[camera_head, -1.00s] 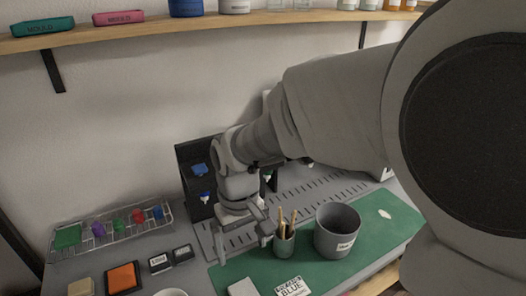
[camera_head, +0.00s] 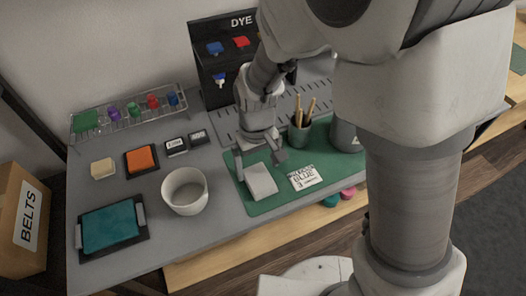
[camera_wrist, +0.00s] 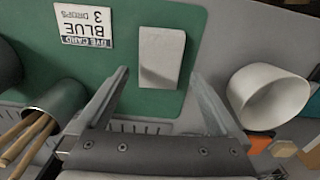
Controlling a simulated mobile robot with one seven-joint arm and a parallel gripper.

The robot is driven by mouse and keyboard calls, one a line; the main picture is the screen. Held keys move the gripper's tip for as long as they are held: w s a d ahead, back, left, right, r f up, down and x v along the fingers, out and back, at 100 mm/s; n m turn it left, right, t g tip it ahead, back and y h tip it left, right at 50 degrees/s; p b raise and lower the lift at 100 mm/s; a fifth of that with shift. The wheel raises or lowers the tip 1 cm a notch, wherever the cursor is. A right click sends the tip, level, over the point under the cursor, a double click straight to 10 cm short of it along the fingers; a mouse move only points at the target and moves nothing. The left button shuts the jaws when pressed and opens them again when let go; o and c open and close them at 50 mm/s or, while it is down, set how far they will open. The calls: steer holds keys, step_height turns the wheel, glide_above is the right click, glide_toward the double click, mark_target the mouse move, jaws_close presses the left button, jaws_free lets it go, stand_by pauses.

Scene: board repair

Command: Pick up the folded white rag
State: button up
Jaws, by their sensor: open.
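The folded white rag (camera_head: 260,182) lies flat on the green mat (camera_head: 240,160), near the mat's left end. In the wrist view the rag (camera_wrist: 161,57) is just beyond the fingertips, upper middle, and fully visible. My gripper (camera_head: 261,168) is above the mat at the rag's far side. It is open and empty, and in the wrist view the rag lies ahead of the gap between its fingers (camera_wrist: 158,75). I cannot tell the exact height of the fingertips above the mat.
A white bowl (camera_head: 184,191) stands left of the rag. A dye card (camera_head: 304,177) lies to its right. A cup with wooden sticks (camera_head: 299,134) and a grey pot (camera_head: 345,135) stand behind. A teal pad (camera_head: 110,224) lies front left.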

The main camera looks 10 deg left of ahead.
mark_target(259, 178)
steer(key=f, duration=0.2)
steer(key=f+b, duration=0.1)
steer(key=f, duration=0.1)
steer(key=shift+s+d, duration=0.15)
steer(key=shift+d, duration=0.05)
steer(key=c, duration=1.2)
steer(key=shift+o, duration=0.2)
steer(key=shift+r, duration=0.5)
steer(key=r, duration=0.1)
steer(key=r+p, duration=0.1)
steer(key=r, duration=0.2)
steer(key=shift+d+p, duration=0.3)
steer(key=shift+p, duration=0.1)
steer(key=d+r+p, duration=0.1)
steer(key=d+r, duration=0.5)
steer(key=d, duration=0.5)
steer(key=shift+s+p, duration=0.25)
steer(key=shift+p, duration=0.05)
